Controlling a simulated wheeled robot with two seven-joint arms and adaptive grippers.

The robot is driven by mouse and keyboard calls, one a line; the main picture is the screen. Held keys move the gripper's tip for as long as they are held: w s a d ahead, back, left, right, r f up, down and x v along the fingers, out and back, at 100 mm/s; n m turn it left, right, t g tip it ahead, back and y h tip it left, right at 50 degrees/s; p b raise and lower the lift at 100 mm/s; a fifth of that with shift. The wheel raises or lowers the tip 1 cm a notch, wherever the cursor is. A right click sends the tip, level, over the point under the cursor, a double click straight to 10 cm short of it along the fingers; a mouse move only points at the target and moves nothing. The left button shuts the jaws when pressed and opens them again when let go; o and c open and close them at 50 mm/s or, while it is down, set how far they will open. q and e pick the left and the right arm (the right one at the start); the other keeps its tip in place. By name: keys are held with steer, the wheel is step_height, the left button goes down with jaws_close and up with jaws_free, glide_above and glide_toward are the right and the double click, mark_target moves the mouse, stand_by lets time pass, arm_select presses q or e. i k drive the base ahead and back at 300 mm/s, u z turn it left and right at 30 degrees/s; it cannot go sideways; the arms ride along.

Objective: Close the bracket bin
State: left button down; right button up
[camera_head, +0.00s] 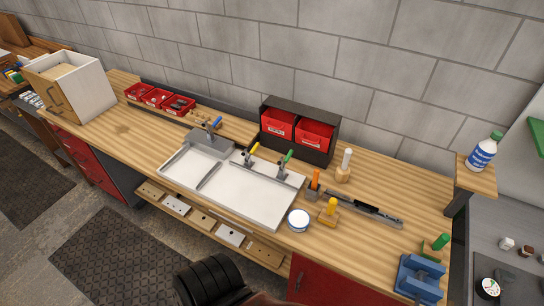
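Two red bins, a left one (278,124) and a right one (315,134), sit side by side in a black case (264,138) at the back of the wooden bench, against the wall. Several smaller open red bins (155,97) stand in a row further left, with small parts in them. I cannot tell from this view which one is the bracket bin. No label is readable. Neither of my grippers is in view; only a dark ribbed part, probably mine, shows at the bottom edge.
A white cabinet (89,86) stands at the left end.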

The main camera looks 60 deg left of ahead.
mark_target(313, 137)
steer(key=k, duration=1.1)
steer(key=u, duration=0.55)
steer(key=i, duration=0.8)
